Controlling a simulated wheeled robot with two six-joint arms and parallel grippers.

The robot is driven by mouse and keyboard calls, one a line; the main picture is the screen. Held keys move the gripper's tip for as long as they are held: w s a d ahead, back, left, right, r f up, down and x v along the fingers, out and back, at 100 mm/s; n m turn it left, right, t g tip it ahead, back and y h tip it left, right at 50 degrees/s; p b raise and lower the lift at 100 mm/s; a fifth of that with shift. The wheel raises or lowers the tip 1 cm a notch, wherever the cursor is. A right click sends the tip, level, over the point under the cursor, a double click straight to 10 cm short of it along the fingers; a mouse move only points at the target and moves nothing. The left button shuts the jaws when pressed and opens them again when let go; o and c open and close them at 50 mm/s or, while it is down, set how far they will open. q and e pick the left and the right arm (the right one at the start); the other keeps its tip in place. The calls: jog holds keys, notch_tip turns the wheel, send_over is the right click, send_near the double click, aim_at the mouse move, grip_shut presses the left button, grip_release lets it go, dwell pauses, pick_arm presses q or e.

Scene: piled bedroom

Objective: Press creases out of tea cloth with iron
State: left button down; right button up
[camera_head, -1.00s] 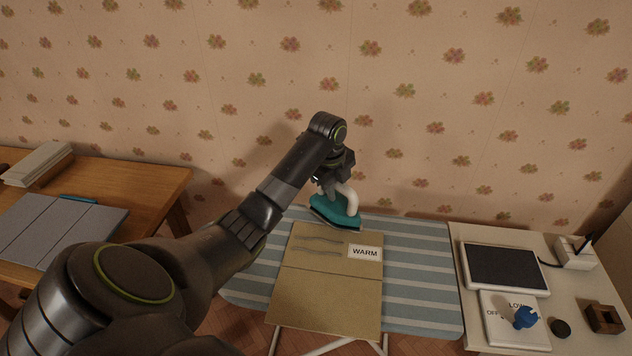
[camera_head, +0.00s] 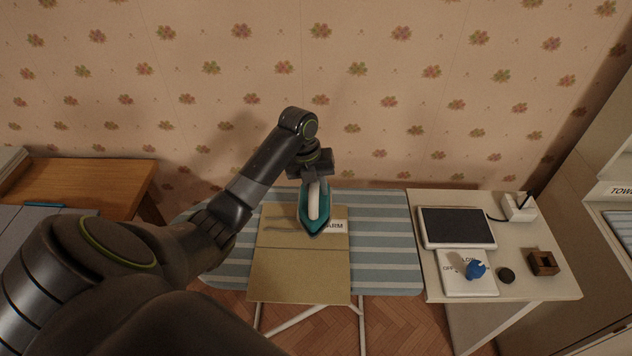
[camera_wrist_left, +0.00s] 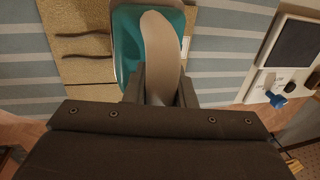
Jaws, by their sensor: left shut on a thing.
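A tan tea cloth (camera_head: 300,275) lies on the blue striped ironing board (camera_head: 390,240). It has grey crease lines at its upper left and a white label at its upper right, partly covered, reading "WARM" in the earlier view. My left gripper (camera_head: 314,180) is shut on the white handle of a teal iron (camera_head: 314,222). The iron is over the upper part of the cloth, with its tip toward the front; I cannot tell whether its sole touches the cloth. The wrist view shows the handle between the fingers (camera_wrist_left: 160,85) and creases left of the iron. My right gripper is not in view.
A white side table (camera_head: 405,200) at the right holds a dark-topped panel (camera_head: 456,227), a white dial plate with a blue knob (camera_head: 475,269), a black disc (camera_head: 505,275) and a brown block (camera_head: 543,262). A wooden table (camera_head: 95,180) stands at the left.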

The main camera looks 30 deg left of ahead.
pick_arm(q)
jog(key=shift+w+r, duration=0.1)
notch_tip(320, 180, down, 4)
jog(key=shift+f+b, duration=0.1)
jog(key=shift+b, duration=1.05)
jog(key=s+a+p, duration=0.3)
jog(key=s+a, duration=0.5)
jog(key=a, duration=0.5)
jog(key=shift+f, duration=0.65)
